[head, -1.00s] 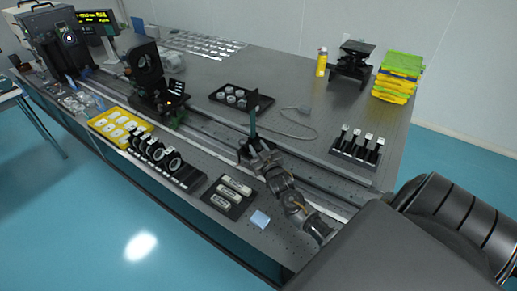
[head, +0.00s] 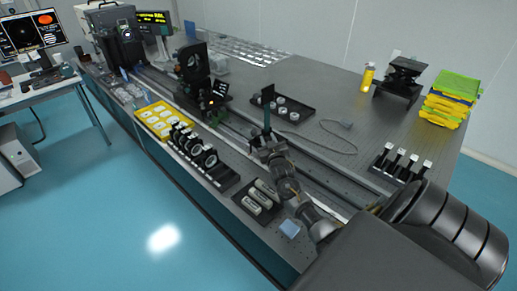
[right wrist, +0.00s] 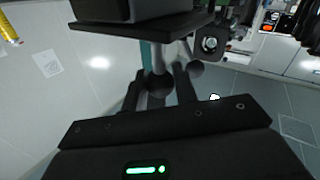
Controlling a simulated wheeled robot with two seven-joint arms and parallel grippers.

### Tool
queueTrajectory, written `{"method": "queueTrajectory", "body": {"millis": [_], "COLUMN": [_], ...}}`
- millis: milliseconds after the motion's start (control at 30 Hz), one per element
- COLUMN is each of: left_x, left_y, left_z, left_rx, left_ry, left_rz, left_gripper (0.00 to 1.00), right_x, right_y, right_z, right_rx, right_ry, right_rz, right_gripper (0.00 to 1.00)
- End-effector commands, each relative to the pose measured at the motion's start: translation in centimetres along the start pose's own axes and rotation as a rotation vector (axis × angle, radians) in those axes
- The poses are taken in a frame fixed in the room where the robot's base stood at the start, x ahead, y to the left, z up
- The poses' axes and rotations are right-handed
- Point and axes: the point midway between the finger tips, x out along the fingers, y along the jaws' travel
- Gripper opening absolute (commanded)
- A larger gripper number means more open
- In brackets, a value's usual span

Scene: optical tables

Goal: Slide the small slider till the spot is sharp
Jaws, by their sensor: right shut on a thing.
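The small slider (head: 266,112) stands on the long rail as a thin, dark upright piece, close to my right gripper. My right gripper (head: 264,146) is at its foot, shut on it. In the right wrist view, my right gripper (right wrist: 160,88) has its fingers around a short grey post under a dark block (right wrist: 130,10). The exact grip is partly hidden by the dark parts. The monitor (head: 30,32) at the far left shows a dark picture and an orange-red patch; the spot's sharpness is too small to tell. My left gripper is not in view.
The rail (head: 320,172) runs along the table toward a dark optical mount (head: 192,65). A row of black lens mounts (head: 196,148), a yellow tray (head: 166,118) and a black tray with pale blocks (head: 258,200) line the front edge. A black tray (head: 285,108) lies behind the rail.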

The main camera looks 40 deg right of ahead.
Motion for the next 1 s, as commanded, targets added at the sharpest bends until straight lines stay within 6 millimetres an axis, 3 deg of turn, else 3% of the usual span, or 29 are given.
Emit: {"method": "queueTrajectory", "body": {"millis": [133,400,433,567,867,1000], "left_x": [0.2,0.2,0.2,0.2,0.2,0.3], "left_y": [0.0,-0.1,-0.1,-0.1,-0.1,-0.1], "left_z": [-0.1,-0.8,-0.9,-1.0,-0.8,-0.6], "left_rx": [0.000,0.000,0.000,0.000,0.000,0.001], "left_ry": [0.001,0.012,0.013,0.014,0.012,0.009], "left_rz": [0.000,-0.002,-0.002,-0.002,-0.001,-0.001], "left_gripper": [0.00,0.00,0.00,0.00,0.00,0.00], "right_x": [0.3,0.4,0.4,0.4,0.5,0.5], "right_y": [0.9,0.8,0.8,0.7,0.6,0.9], "right_z": [0.4,0.3,0.3,0.3,0.1,-1.2], "right_rx": [0.000,0.000,0.000,0.000,0.000,0.001], "right_ry": [-0.007,-0.007,-0.007,-0.007,-0.005,-0.003], "right_rz": [0.017,0.017,0.017,0.015,0.013,0.014], "right_gripper": [0.00,0.00,0.32,0.48,0.48,0.48]}}
